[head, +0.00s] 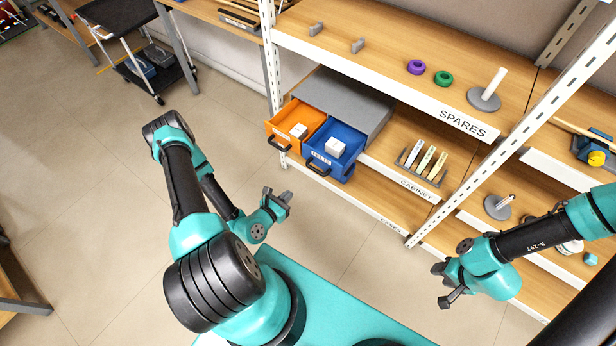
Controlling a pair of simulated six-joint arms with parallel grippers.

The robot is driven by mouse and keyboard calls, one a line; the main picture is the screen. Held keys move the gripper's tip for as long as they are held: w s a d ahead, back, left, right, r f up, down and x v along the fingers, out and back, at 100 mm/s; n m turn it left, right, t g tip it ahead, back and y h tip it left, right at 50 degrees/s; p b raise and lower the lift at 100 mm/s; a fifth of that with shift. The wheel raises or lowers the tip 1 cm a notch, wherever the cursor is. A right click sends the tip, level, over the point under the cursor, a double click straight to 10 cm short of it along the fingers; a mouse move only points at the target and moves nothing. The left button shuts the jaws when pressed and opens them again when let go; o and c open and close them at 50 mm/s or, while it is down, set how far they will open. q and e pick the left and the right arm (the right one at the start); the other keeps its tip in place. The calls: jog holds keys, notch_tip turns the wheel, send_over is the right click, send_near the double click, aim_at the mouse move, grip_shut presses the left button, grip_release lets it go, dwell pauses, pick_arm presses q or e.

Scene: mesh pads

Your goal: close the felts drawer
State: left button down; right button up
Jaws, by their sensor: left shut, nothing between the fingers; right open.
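A grey cabinet (340,97) sits on the middle shelf with two drawers pulled out. The orange drawer (278,133) is on the left and the blue drawer (343,170) on the right. Each has a black handle and a white block inside. My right gripper (446,286) is open and empty at the lower right, away from the cabinet.
White shelf uprights (432,205) stand right of the cabinet. A rack of upright pieces (424,164) is beside it. The floor in front of the drawers is clear.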

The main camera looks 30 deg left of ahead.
pick_arm(q)
jog(key=shift+w, duration=0.1)
jog(key=x, duration=1.3)
jog(key=shift+w+d, duration=0.15)
jog(key=shift+w, duration=0.2)
jog(key=shift+w+f, duration=0.15)
